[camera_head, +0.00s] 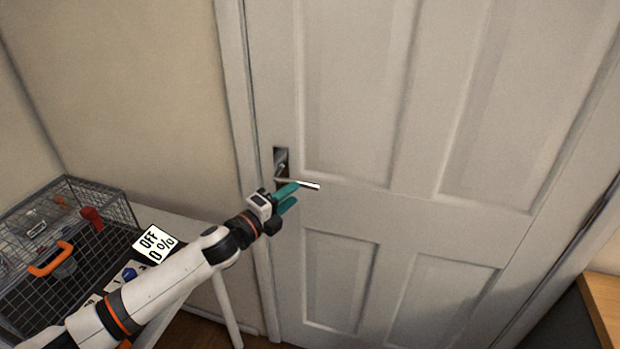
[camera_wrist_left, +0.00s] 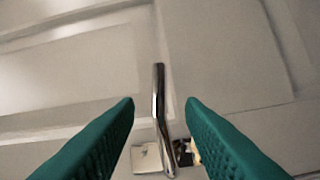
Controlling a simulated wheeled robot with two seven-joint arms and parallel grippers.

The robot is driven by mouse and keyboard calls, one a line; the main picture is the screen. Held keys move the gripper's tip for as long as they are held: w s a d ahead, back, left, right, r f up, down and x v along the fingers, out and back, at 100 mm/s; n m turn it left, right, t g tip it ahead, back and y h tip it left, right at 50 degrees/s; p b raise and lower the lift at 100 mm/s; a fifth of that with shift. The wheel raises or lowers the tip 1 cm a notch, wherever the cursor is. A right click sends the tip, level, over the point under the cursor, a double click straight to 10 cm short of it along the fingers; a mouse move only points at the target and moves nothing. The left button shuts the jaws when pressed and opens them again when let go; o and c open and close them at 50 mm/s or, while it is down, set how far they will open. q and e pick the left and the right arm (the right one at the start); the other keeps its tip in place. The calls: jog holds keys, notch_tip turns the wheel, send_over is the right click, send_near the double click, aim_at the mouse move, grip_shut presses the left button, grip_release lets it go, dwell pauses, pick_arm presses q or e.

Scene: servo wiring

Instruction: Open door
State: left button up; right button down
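The white panelled door (camera_head: 400,208) stands closed in its frame in the head view. Its silver lever handle (camera_head: 306,184) sits on a dark plate (camera_head: 281,163) near the door's left edge and points right. My left gripper (camera_head: 293,194) is at the handle, its teal fingers overlapping the lever in the head view. In the left wrist view the handle (camera_wrist_left: 160,100) lies between the two spread fingers of my left gripper (camera_wrist_left: 160,105), with gaps on both sides. Whether the fingertips reach past the lever is hard to tell. My right gripper is not in view.
A wooden-topped cabinet (camera_head: 603,300) stands at the right edge.

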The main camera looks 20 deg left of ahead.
aim_at(303, 186)
pick_arm(q)
jog(key=p+x, duration=0.1)
jog(key=x, duration=0.7)
grip_shut()
